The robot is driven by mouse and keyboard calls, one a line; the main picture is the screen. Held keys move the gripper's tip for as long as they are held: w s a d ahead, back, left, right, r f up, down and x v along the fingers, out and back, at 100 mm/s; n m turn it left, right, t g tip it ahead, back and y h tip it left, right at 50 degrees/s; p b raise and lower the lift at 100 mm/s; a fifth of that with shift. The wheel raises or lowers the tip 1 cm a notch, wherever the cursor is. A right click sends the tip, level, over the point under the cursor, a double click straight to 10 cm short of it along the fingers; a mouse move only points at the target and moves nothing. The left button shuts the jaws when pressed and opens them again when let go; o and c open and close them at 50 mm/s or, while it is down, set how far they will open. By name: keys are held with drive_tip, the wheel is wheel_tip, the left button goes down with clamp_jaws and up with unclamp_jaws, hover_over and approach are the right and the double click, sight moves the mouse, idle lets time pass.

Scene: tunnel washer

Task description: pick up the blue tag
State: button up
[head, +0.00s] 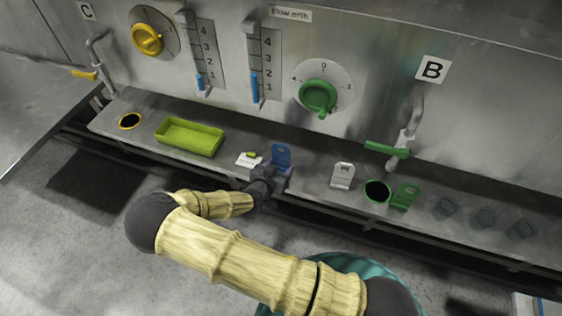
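The blue tag (281,155) stands upright on the steel ledge near the middle of the head view. My gripper (275,174) is right at the tag, in front of its lower part. The fingers are small and dark here and overlap the tag's base. I cannot tell whether they touch it, or whether they are open or shut. The bottom of the tag is hidden behind the gripper.
A white card with a green piece (248,159) and a yellow-green tray (190,137) lie left of the tag. A white tag (342,175), a green-rimmed hole (377,191), a green tag (404,196) and several clear cups stand right. A panel with knobs rises behind.

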sight(281, 146)
drive_tip(key=shift+c, duration=0.6)
drive_tip(key=shift+r, duration=0.2)
wheel_tip(281, 146, up, 10)
drive_tip(key=shift+f+b, duration=0.2)
drive_tip(key=shift+b, duration=1)
